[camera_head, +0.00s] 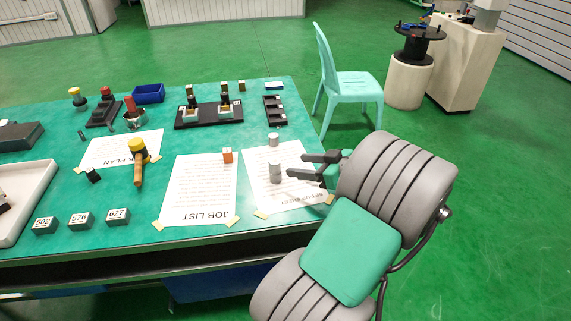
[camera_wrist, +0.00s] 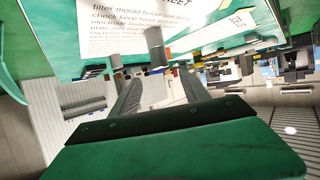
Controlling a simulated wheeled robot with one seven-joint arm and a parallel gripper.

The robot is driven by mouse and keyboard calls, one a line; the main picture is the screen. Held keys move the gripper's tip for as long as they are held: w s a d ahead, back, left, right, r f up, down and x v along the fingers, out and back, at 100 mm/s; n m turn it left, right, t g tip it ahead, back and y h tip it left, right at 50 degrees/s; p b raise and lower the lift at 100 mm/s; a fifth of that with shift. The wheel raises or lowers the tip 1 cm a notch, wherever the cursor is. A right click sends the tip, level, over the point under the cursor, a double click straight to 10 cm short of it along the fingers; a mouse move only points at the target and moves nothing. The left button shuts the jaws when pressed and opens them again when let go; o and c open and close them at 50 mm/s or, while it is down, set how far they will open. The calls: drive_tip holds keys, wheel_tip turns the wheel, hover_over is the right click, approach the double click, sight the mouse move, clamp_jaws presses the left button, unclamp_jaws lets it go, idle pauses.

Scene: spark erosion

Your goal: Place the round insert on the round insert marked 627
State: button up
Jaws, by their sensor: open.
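A grey upright cylinder, a round insert (camera_head: 275,172), stands on the set-up sheet near the front right of the green table. A smaller grey cylinder (camera_head: 273,139) stands behind it. My gripper (camera_head: 297,166) is open and empty, just right of the nearer cylinder, with its fingers pointing at it. In the wrist view a grey cylinder (camera_wrist: 154,40) lies ahead of the open fingers (camera_wrist: 160,79), apart from them. A label marked 627 (camera_head: 118,214) is on a small dark block at the table's front left; I cannot tell a round insert there.
Blocks marked 576 (camera_head: 79,219) and 502 (camera_head: 45,224) stand left of 627. A yellow-topped tool (camera_head: 138,163) lies further left. A black tray (camera_head: 274,110) and a dark rack (camera_head: 208,117) stand behind.

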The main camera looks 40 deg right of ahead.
drive_tip(key=w+a+g, duration=0.1)
drive_tip(key=a, duration=0.2)
drive_tip(key=w+a+f+g+y, duration=0.1)
drive_tip(key=w+a, duration=0.1)
drive_tip(key=a, duration=0.1)
drive_tip(key=w+a+f+g, duration=0.1)
drive_tip(key=w+a+g, duration=0.1)
drive_tip(key=a, duration=0.1)
drive_tip(key=shift+w+a+f, duration=0.2)
drive_tip(key=shift+a, duration=0.2)
drive_tip(key=a+g, duration=0.1)
drive_tip(key=a, duration=0.2)
drive_tip(key=a+f+g, duration=0.1)
drive_tip(key=a, duration=0.3)
drive_tip(key=w+a+f+g, duration=0.1)
drive_tip(key=a, duration=0.2)
drive_tip(key=shift+a+f+g, duration=0.15)
drive_tip(key=shift+a+g, duration=0.2)
drive_tip(key=shift+g, duration=0.05)
drive_tip(key=s+a+f+m+g+h, duration=0.1)
drive_tip(key=s+a+m+g+h, duration=0.1)
drive_tip(key=s+a, duration=0.8)
drive_tip(key=shift+a+f+g+h, duration=0.15)
drive_tip(key=shift+a+g+h, duration=0.6)
drive_tip(key=shift+a, duration=0.5)
